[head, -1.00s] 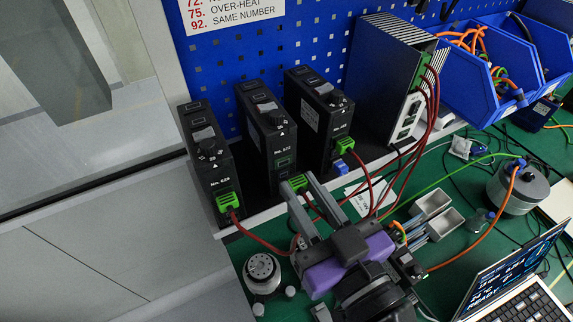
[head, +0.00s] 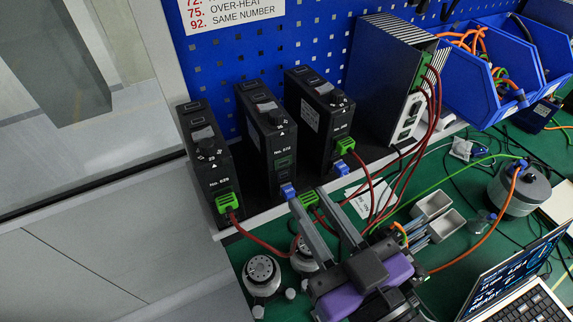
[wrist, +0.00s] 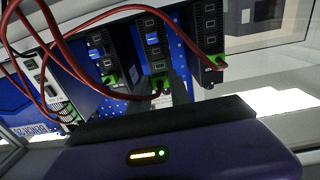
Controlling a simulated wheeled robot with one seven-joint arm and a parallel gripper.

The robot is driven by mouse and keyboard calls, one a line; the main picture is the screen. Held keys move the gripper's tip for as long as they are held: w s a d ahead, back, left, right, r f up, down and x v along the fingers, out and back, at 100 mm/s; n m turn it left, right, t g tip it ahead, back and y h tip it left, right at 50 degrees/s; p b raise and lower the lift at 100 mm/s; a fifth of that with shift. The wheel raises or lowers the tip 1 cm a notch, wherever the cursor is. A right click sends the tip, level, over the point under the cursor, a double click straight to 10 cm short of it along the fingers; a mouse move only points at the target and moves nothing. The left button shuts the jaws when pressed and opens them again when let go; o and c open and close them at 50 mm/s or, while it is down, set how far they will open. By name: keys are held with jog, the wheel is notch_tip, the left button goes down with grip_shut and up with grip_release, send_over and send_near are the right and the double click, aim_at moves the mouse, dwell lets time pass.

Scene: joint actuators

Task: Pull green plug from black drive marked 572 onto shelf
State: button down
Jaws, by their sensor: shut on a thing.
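The middle black drive (head: 268,135) stands on the shelf between two similar drives; its label appears to read No. 572, in small print. My gripper (head: 309,197) is shut on the green plug (head: 307,199), which is apart from the drive, just in front of and below the blue socket. In the wrist view the green plug (wrist: 160,85) has a red wire and sits in front of the middle drive (wrist: 153,50). The fingertips partly hide the plug.
The left drive (head: 207,160) and right drive (head: 318,115) each hold a green plug with red wire. The white shelf edge (head: 265,217) runs below them. A larger black unit (head: 385,75) with red wires stands right. Round motors (head: 262,272) and a laptop (head: 515,285) occupy the green bench.

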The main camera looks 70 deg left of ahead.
jog(key=shift+r, duration=0.15)
jog(key=shift+w, duration=0.4)
jog(key=b, duration=0.7)
send_over(356, 168)
jog(key=w+d, duration=0.2)
jog(key=d, duration=0.7)
jog(key=a+f+b, duration=0.2)
jog(key=a, duration=0.1)
jog(key=s+a+f+b, duration=0.1)
jog(key=a+f+b, duration=0.4)
jog(key=a, duration=0.1)
jog(key=shift+s+f+b, duration=0.2)
jog(key=shift+s+b, duration=0.1)
jog(key=shift+s, duration=0.1)
jog(key=shift+f+b, duration=0.55)
jog(key=shift+f, duration=0.05)
jog(key=c, duration=1.1)
grip_release()
jog(key=d, duration=0.7)
jog(key=shift+w+d+b, duration=0.35)
jog(key=shift+d, duration=0.05)
